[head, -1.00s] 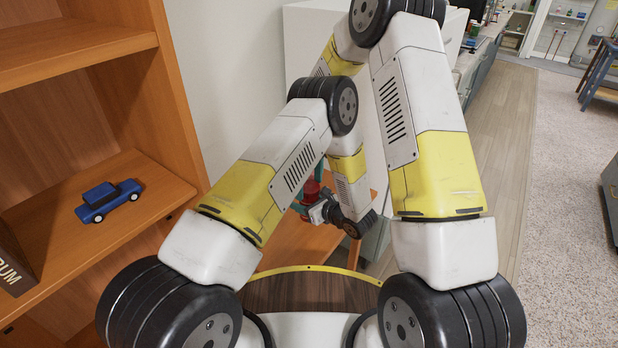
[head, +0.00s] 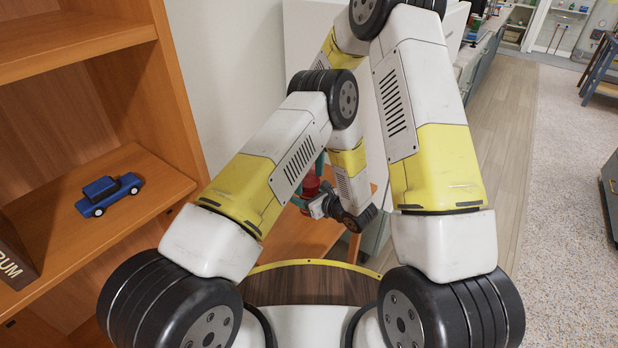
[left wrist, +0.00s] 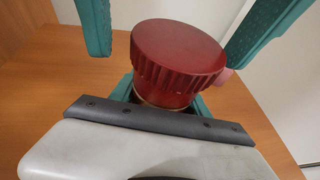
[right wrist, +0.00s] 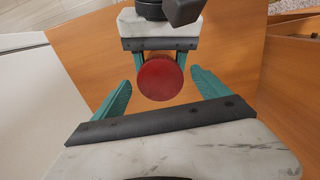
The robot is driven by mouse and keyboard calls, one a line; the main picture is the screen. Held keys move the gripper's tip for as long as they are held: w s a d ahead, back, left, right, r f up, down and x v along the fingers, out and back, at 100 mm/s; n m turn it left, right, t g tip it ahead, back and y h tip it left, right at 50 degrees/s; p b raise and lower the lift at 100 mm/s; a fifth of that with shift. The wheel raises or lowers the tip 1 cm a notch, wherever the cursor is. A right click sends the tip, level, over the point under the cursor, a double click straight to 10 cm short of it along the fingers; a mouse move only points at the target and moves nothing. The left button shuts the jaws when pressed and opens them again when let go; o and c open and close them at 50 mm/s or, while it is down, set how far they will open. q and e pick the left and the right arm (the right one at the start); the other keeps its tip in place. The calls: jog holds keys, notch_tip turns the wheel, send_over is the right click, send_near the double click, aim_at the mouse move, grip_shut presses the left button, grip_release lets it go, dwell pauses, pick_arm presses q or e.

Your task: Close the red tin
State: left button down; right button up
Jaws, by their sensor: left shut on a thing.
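The red tin (left wrist: 178,60) has a round, smooth red top and a ribbed side, with a thin gold band below. My left gripper (left wrist: 163,92) is shut on its lower part; that part is mostly hidden in the left wrist view. My right gripper's teal fingers are open, one on each side of the tin's top and apart from it. In the right wrist view the round red top (right wrist: 160,79) lies beyond and between the fingertips of my right gripper (right wrist: 162,84). In the head view the tin (head: 311,185) is small and partly hidden by my left arm. I cannot tell how firmly the lid sits.
An orange wooden shelf unit (head: 180,100) stands at the left with a blue toy car (head: 108,194) on it. A wooden surface (head: 305,235) lies below the grippers. A white panel (right wrist: 25,100) is at the left in the right wrist view. Open floor (head: 555,200) lies at the right.

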aim_at(309, 196)
jog(key=shift+r, duration=0.1)
notch_tip(309, 196, up, 12)
dwell(0.5)
pick_arm(q)
jog(key=shift+c, duration=2.3)
grip_release()
jog(key=v, duration=0.7)
jog(key=shift+s+d+r, duration=0.15)
jog(key=shift+s+d, duration=0.1)
jog(key=shift+d, duration=0.05)
